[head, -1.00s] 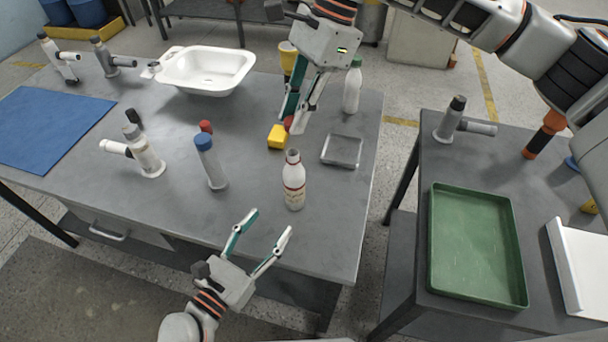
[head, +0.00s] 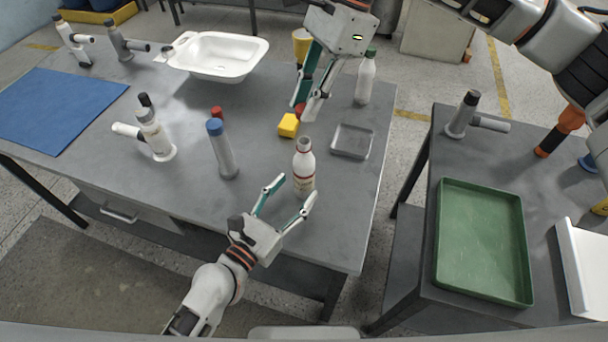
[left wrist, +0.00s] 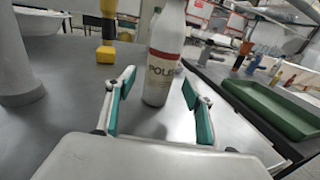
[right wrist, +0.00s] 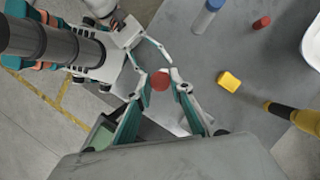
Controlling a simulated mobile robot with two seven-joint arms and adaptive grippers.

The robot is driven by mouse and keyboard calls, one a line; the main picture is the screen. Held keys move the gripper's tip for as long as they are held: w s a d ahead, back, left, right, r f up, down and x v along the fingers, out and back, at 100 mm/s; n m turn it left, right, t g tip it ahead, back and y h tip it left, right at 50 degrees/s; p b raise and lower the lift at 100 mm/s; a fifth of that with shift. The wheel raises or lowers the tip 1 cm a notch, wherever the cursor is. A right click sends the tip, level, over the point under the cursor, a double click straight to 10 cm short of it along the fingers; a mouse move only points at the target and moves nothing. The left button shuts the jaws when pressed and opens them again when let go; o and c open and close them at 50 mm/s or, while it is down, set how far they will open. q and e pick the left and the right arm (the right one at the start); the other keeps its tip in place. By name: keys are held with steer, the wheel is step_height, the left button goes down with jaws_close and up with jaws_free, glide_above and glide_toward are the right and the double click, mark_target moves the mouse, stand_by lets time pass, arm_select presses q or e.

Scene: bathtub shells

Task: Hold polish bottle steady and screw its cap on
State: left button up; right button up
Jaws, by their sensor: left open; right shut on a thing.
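The polish bottle (head: 303,168) is white with red bands. It stands upright and uncapped near the front right of the table. In the left wrist view it (left wrist: 164,65) shows the letters "POL" and stands between and just beyond my fingers. My left gripper (head: 293,190) is open, low at the bottle's near side, not closed on it. My right gripper (head: 309,110) is shut on the red cap (head: 299,109), above the table behind the bottle. The cap (right wrist: 161,80) sits between the fingertips in the right wrist view. The bottle is not clearly visible there.
A yellow block (head: 288,125) lies behind the bottle, with a grey tray (head: 352,141) to its right. A blue-capped bottle (head: 222,150) and another red piece (head: 217,113) are to the left. A green-capped bottle (head: 365,78) stands behind. The front table strip is clear.

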arm_select(q)
steer(key=shift+x, duration=2.45)
steer(key=shift+c, duration=0.4)
jaws_close()
arm_select(e)
glide_above(300, 147)
steer(key=w+d, duration=0.1)
steer(key=shift+w+d+f, duration=0.1)
steer(key=shift+d+f, duration=0.05)
steer(key=shift+f, duration=2.3)
steer(key=shift+f, duration=0.1)
steer(key=shift+f, duration=0.8)
steer(key=shift+f, duration=0.55)
